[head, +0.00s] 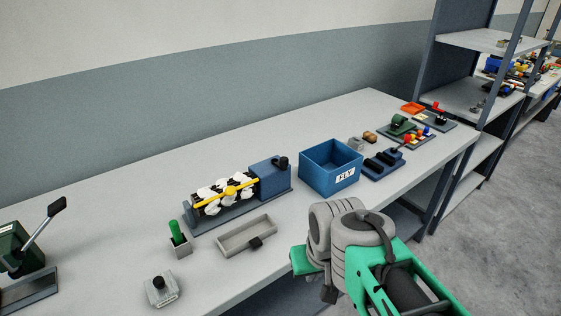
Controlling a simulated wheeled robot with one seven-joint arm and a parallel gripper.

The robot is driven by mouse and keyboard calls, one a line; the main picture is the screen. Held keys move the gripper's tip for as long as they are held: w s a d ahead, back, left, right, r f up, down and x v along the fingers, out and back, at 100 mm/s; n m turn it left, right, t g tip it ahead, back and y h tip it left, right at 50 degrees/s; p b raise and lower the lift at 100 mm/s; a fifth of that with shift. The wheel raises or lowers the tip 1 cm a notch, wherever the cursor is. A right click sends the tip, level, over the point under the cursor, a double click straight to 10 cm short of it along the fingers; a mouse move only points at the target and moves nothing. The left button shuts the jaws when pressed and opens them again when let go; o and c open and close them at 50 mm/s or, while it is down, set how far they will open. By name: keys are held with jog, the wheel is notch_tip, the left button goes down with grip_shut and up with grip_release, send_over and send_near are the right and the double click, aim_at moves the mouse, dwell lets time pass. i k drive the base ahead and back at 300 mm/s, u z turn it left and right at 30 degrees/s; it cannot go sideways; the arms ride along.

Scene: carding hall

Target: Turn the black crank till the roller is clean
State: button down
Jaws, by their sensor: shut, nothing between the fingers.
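The roller (207,209) lies lengthwise on a blue-grey base on the table. It is dark, and white fluff (212,192) covers much of it in clumps. A yellow bar (229,190) runs along its front. A blue housing (268,178) stands at its right end, with the small black crank (281,162) at the housing's upper right. Nothing touches the crank. My green and grey arm reaches in from the lower right, in front of the table and apart from the roller and crank. I cannot make out my gripper's fingers.
A blue bin (315,176) with a white label stands right of the housing. A shallow grey tray (233,243) and a green-handled tool in a holder (180,246) sit before the roller. A green lever device (24,248) stands far left. Several small items crowd the right end.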

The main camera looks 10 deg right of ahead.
aim_at(283, 164)
jog(key=u, duration=0.2)
jog(key=k, duration=0.65)
jog(key=u, duration=0.65)
jog(key=k, duration=0.45)
jog(key=z, duration=0.65)
jog(key=i, duration=1.6)
jog(key=u, duration=0.75)
